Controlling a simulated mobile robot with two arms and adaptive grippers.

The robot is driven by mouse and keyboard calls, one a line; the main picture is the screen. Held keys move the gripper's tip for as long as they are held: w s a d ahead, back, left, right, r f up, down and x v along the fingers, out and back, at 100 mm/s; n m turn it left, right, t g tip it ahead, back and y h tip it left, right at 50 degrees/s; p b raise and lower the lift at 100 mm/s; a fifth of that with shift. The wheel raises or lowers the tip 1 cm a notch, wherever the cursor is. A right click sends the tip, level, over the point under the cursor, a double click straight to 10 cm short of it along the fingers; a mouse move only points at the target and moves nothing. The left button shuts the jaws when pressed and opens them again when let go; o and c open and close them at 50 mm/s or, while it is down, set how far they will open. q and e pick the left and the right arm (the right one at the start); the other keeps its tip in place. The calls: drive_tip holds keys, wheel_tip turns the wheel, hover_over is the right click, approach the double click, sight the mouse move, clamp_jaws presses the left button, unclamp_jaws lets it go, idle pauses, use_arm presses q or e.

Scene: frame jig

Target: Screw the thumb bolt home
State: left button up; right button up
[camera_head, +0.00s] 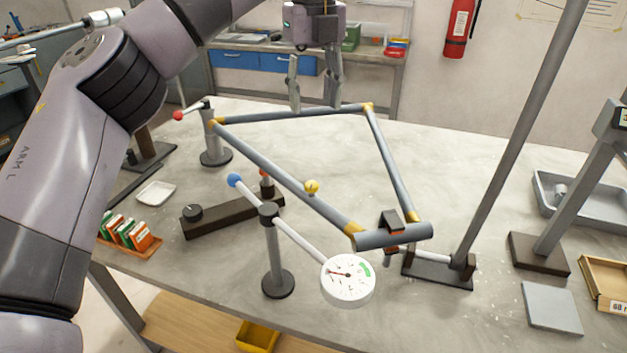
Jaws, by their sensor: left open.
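A grey tube frame with gold joints (263,156) stands in the jig on the table. A small yellow knob (311,187), which looks like the thumb bolt, sits at the frame's long front tube; how deep it is seated cannot be told. My left gripper (315,98) points down at the frame's rear top tube (270,116), its two fingers spread apart with nothing visible between them. It is behind and above the yellow knob, well apart from it. Whether the fingertips touch the tube cannot be told. My right gripper is not in view.
A dial gauge (348,280) on a post with a blue-ended lever stands in front of the frame. A slanted grey post (520,130) rises at the right. A dark block (225,216), a white dish (156,194) and a box rack (128,238) lie left.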

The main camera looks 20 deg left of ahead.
sight(312, 184)
use_arm(q)
drive_tip(key=f, duration=0.5)
drive_tip(key=f+n, duration=0.1)
drive_tip(key=f, duration=0.5)
drive_tip(key=f+n, duration=0.1)
drive_tip(key=f, duration=0.5)
drive_tip(key=shift+s+a, duration=0.1)
drive_tip(key=shift+a, duration=0.15)
drive_tip(key=shift+c, duration=0.3)
clamp_jaws()
